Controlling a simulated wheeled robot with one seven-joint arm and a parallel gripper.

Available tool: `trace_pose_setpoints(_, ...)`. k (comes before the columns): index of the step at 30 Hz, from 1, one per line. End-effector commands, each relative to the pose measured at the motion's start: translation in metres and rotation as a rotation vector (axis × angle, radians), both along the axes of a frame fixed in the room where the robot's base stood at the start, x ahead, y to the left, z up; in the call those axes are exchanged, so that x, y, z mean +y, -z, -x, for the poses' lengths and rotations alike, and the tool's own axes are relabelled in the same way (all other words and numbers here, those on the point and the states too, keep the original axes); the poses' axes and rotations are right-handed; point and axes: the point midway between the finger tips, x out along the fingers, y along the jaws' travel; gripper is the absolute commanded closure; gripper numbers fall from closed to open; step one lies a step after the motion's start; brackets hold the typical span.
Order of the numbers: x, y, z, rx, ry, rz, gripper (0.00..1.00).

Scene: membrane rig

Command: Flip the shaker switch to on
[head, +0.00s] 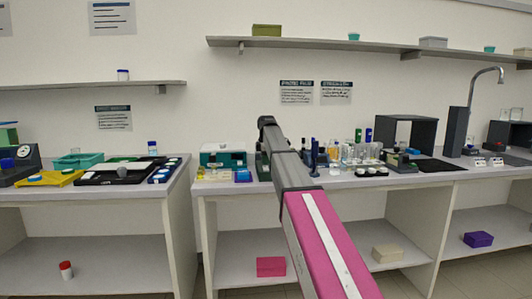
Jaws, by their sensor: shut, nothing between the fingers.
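A teal and white box-shaped device (222,158), which looks like the shaker, stands at the left end of the middle bench. Its switch is too small to make out. My arm reaches up from the bottom right and bends down at its far end. My gripper (264,174) hangs just right of the device, low over the bench top, small and dark. It is shut and holds nothing. Whether it touches the device cannot be told from this view.
A blue block (243,176) and yellowish small items (213,174) lie in front of the device. Bottles and glassware (355,152) crowd the bench right of my arm. A gap separates the left bench (100,194), with its trays. A shelf (330,45) hangs above.

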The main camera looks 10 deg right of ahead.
Motion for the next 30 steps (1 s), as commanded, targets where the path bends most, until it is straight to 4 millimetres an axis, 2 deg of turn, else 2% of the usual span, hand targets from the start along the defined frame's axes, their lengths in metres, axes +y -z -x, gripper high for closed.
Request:
trace_pose_setpoints(6, 0.0, 0.012, -0.002, -0.001, 0.0, 0.0, 1.0)
trace_pose_setpoints(30, 0.0, 0.017, 0.0, 0.001, 0.0, 0.0, 1.0)
